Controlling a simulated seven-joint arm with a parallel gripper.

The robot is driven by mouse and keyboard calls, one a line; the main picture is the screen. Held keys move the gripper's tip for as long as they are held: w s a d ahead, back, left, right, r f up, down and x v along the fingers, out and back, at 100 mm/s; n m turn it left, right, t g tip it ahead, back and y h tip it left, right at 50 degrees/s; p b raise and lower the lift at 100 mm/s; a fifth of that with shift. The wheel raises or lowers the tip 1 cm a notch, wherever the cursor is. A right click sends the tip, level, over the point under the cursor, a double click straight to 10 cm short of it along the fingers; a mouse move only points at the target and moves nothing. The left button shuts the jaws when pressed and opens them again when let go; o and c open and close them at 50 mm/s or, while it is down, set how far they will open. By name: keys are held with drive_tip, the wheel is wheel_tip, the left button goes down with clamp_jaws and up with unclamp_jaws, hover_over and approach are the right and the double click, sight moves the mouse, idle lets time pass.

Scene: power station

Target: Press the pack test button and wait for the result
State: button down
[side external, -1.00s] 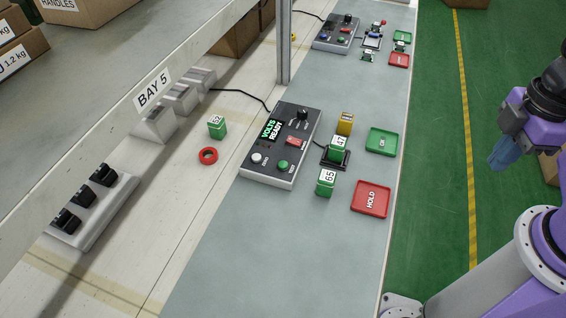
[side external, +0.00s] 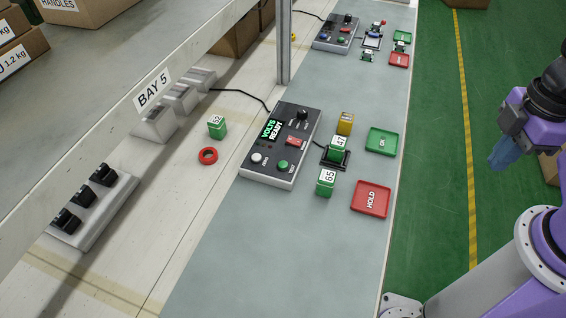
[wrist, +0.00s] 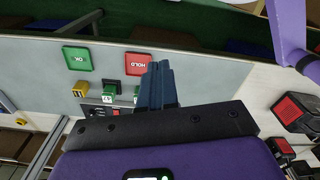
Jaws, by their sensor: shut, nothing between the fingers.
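The tester (side external: 281,146) is a dark box on the bench with a green display reading "VOLTS READY". On its panel are a white button (side external: 257,158), a green button (side external: 283,165), a red rocker switch (side external: 294,141) and a black knob (side external: 302,115); their small labels are hard to read. Green pack 47 (side external: 338,147) sits in the black cradle (side external: 325,159) beside the tester. Green pack 65 (side external: 326,182) stands just in front of it. My gripper (side external: 497,162) is shut and empty, off the bench to the right, well away from the tester. It also shows in the wrist view (wrist: 156,84).
A green OK tray (side external: 381,141) and a red HOLD tray (side external: 371,199) lie at the bench's right edge. A yellow block (side external: 345,122) stands behind the cradle. Green pack 52 (side external: 217,126) and a red ring (side external: 208,156) lie left. The front bench is clear.

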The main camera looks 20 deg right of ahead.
idle(0.4)
drive_tip(key=m+t+y, duration=0.6)
drive_tip(key=m+y, duration=0.1)
drive_tip(key=m, duration=0.4)
hover_over(287, 164)
wheel_tip(287, 164, down, 13)
drive_tip(key=shift+f, duration=4.35)
drive_tip(key=shift+s+f, duration=0.1)
drive_tip(key=shift+f, duration=0.35)
